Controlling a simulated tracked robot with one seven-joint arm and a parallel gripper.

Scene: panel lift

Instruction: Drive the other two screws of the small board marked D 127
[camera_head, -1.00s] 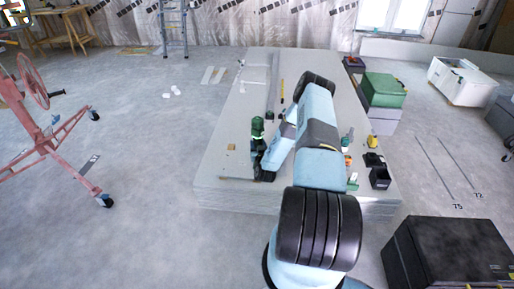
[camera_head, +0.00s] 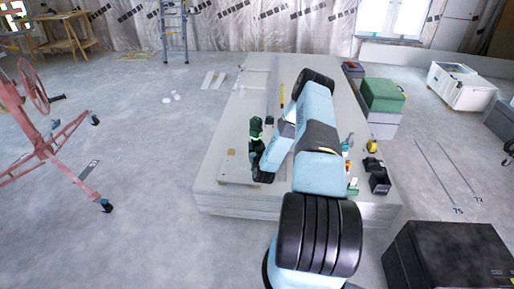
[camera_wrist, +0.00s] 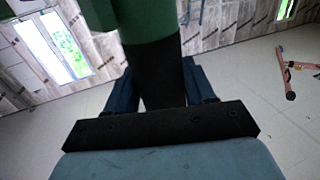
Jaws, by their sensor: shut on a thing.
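My gripper (camera_head: 259,158) is shut on a green and black driver (camera_head: 256,132), which stands roughly upright above the front left of the panel stack (camera_head: 212,165). In the wrist view the driver's black body (camera_wrist: 155,70) sits between the dark fingers, with its green part at the top. A pale small board (camera_head: 236,172) lies on the stack just left of my gripper, with a small tan piece (camera_head: 231,152) at its far edge. Its marking and screws are too small to make out. The driver's tip is hidden, so I cannot tell whether it touches anything.
Small tools and a black open bin (camera_head: 380,181) lie along the stack's right edge. A green box on grey ones (camera_head: 382,95) stands right, a black case (camera_head: 448,255) front right. A red wheeled frame (camera_head: 60,145) stands left. Floor between frame and stack is mostly clear.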

